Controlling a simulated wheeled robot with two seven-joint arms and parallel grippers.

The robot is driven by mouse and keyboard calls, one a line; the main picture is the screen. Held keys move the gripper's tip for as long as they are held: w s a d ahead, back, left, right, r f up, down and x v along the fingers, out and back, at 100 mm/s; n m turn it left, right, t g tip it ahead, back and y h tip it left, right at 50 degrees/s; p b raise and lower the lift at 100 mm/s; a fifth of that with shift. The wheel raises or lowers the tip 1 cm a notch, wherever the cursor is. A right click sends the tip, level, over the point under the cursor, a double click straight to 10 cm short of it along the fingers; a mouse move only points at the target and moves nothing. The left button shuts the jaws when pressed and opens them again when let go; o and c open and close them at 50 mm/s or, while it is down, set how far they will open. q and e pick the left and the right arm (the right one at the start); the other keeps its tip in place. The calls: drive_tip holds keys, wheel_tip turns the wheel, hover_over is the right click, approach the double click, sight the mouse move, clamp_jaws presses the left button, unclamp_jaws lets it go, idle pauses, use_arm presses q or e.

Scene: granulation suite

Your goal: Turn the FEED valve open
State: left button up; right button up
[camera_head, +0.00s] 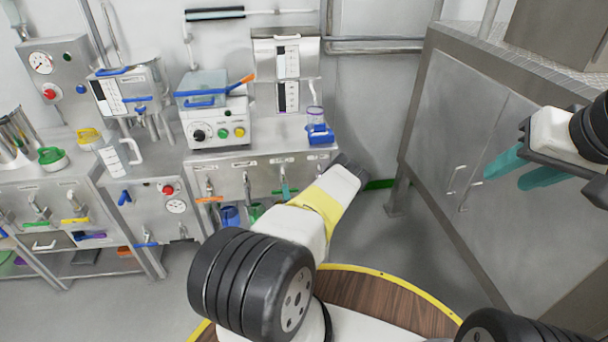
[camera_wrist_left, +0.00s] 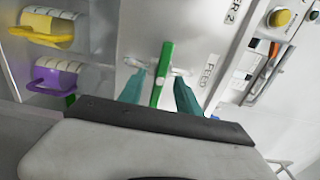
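In the left wrist view a green lever handle (camera_wrist_left: 165,58) sits on a pale metal panel (camera_wrist_left: 205,25), with the word FEED printed just to its right. The two teal fingers of my left gripper (camera_wrist_left: 160,82) are open, one on each side of the green lever. A gap shows between each finger and the lever, so it is not clamped. In the head view my left arm hides these fingers and the lever. My right gripper (camera_head: 504,181) is at the right edge of the head view, open and empty, far from the panel.
In the head view, a bench with a control box (camera_head: 218,133) and a blue-based cup (camera_head: 319,133) lies beyond my left arm. A grey cabinet (camera_head: 470,120) stands right; floor between is clear.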

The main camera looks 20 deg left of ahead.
use_arm(q)
drive_tip(key=shift+x, duration=1.25)
clamp_jaws()
